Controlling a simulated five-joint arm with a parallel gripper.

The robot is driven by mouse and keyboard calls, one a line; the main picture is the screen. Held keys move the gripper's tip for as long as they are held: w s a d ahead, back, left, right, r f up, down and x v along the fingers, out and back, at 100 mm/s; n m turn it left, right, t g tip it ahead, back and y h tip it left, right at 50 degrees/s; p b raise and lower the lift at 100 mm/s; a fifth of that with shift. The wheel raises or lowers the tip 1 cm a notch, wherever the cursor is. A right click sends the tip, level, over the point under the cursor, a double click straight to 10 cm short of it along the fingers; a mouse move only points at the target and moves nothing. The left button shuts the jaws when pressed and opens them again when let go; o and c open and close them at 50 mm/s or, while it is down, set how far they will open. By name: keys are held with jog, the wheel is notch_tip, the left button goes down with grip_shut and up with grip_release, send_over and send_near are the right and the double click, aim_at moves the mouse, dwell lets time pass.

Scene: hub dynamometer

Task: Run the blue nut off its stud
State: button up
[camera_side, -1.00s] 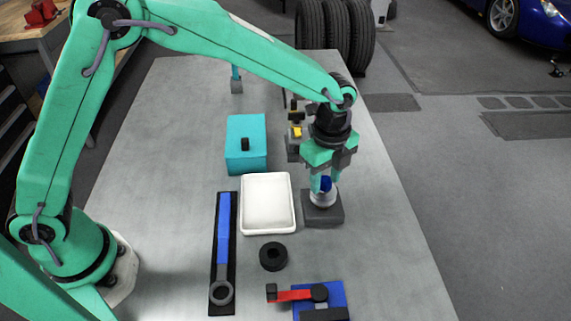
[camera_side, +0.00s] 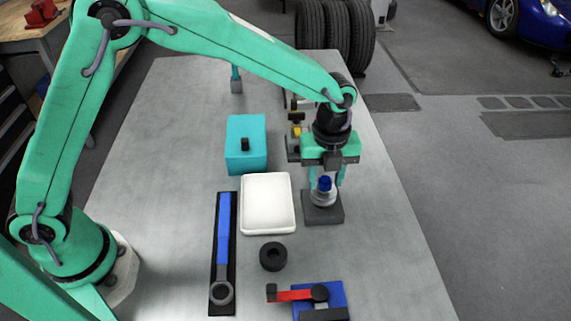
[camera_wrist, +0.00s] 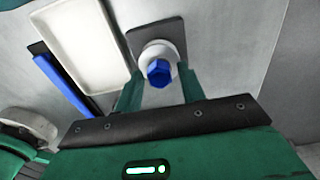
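The blue hex nut (camera_side: 325,183) sits on top of a pale round collar (camera_side: 323,197) on a dark grey square block (camera_side: 323,214). It also shows from above in the wrist view (camera_wrist: 158,72). The stud itself cannot be made out. My gripper (camera_side: 327,181) points down over the nut, with one green finger on each side. In the wrist view my gripper (camera_wrist: 160,80) has gaps between the fingers and the nut, so it appears open and holds nothing.
A white empty tray (camera_side: 268,204) lies left of the block, with a blue-handled wrench (camera_side: 223,230) beyond it. A teal box (camera_side: 246,145) stands behind the tray. A black ring (camera_side: 273,256) and a blue fixture with a red lever (camera_side: 295,295) are nearer. Table right of the block is clear.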

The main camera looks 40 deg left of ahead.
grip_shut()
jog(key=n, duration=1.2)
jog(key=shift+r+n, duration=0.1)
jog(key=shift+n, duration=0.2)
jog(key=n, duration=0.5)
jog(key=shift+n, duration=0.4)
jog(key=n, duration=0.5)
jog(key=shift+w+d+r+n, duration=0.1)
jog(key=shift+n, duration=0.2)
